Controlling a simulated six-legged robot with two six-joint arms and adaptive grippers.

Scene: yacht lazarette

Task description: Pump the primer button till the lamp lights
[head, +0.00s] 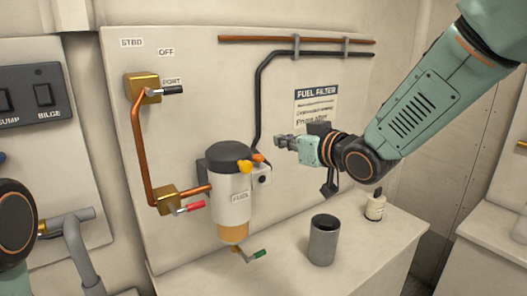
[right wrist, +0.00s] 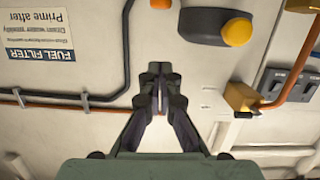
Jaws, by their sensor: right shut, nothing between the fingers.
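The fuel filter (head: 233,200) is a white cylinder with a dark head and an amber bowl, mounted on the panel. A yellow round button (head: 245,166), seemingly the primer button, sits on its head; it also shows in the right wrist view (right wrist: 237,32). A small pale box (head: 262,176) with a dark round spot is beside the filter; it may carry the lamp, and no glow shows. My right gripper (head: 280,142) is shut and empty, up and right of the button and apart from it. In the right wrist view its fingertips (right wrist: 158,72) are together. My left gripper is out of view.
A grey open cup (head: 323,242) and a small white bottle (head: 376,206) stand on the ledge below. Valves with a black handle (head: 172,90), a red handle (head: 190,207) and a green handle (head: 259,254) surround the filter. Pipes run along the panel.

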